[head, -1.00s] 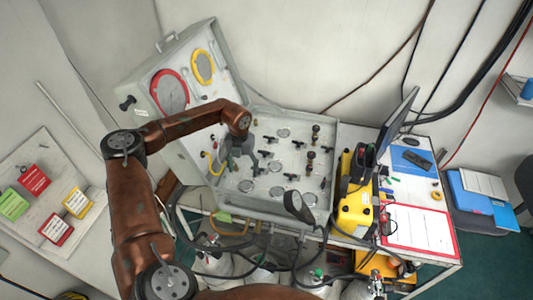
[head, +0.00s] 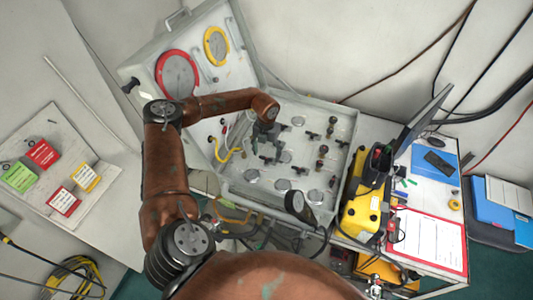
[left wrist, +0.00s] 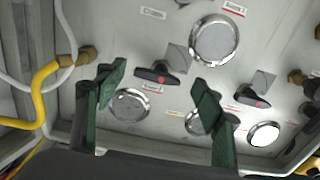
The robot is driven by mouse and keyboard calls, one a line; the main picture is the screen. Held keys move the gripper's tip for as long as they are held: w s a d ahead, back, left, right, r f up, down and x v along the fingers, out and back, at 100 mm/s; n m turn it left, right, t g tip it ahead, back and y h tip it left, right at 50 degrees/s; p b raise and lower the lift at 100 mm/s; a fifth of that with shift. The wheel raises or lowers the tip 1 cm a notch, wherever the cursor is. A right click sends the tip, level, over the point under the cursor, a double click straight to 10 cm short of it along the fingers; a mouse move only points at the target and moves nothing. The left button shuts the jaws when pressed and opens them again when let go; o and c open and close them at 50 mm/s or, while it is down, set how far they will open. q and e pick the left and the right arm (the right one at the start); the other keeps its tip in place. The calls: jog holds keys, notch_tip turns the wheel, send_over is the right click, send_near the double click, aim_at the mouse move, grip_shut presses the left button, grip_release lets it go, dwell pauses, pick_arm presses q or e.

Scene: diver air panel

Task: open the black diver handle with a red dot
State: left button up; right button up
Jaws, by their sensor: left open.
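In the left wrist view, a black handle with a red dot (left wrist: 161,76) lies between my left gripper's green fingers (left wrist: 158,92), a little beyond their tips. It sits on the grey panel, pointing roughly sideways. A second black handle with a red dot (left wrist: 251,98) is to the right, outside the fingers. The small labels are too blurred for me to tell which handle is the diver one. In the head view my left gripper (head: 264,132) is over the panel's left part and hides some of it. It is open and holds nothing. My right gripper is not in view.
The open grey panel case (head: 352,150) holds round gauges and several other black handles. A yellow hose (left wrist: 43,95) with a brass fitting is left of the fingers. A yellow device (head: 362,212) and a monitor (head: 424,124) stand right of the case.

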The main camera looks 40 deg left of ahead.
pick_arm(q)
jog(key=shift+s+f, duration=0.35)
jog(key=shift+s, duration=0.05)
jog(key=shift+w, duration=0.1)
jog(key=shift+w+f, duration=0.1)
jog(key=c, duration=1.2)
